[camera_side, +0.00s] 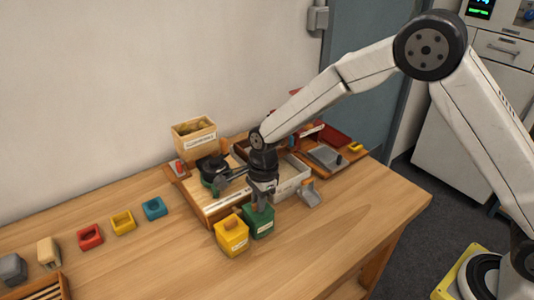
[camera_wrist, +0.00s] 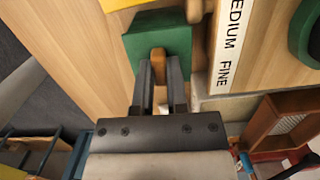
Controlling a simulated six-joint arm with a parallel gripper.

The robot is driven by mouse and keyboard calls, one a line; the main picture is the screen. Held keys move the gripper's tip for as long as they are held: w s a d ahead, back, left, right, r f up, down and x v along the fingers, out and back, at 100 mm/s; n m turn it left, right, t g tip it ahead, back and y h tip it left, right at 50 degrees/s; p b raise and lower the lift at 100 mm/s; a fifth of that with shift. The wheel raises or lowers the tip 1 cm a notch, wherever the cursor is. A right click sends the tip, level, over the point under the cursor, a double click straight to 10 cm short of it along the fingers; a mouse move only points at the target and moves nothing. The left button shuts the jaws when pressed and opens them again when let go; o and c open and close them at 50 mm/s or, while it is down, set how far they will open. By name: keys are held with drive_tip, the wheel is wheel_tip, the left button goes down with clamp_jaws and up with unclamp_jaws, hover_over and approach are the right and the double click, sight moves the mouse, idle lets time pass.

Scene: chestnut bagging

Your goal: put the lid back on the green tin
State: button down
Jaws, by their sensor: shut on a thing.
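The green tin (camera_side: 260,223) stands on the table's front part, right beside a yellow tin (camera_side: 232,235). My gripper (camera_side: 261,202) points down at the top of the green tin. In the wrist view my gripper (camera_wrist: 159,62) is shut on the wooden knob (camera_wrist: 158,56) of the square green lid (camera_wrist: 140,42). The lid is at the tin's top in the side view, but I cannot tell whether it is seated or slightly above. The fingers hide part of the lid, and the lid covers the tin's mouth in the wrist view.
Behind the tins are a labelled wooden board (camera_side: 217,209), a grey-white tray (camera_side: 291,185) and a wooden box (camera_side: 194,139). A small grey scoop (camera_side: 310,195) lies to the right. Red (camera_side: 90,237), yellow (camera_side: 122,222) and blue (camera_side: 154,209) pieces stand left. The front right table is clear.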

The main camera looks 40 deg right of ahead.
drive_tip(key=c, duration=0.6)
unclamp_jaws()
drive_tip(key=shift+o, duration=0.4)
drive_tip(key=o, duration=0.4)
drive_tip(key=shift+o, duration=0.2)
drive_tip(key=shift+r, duration=0.15)
drive_tip(key=shift+r, duration=3.35)
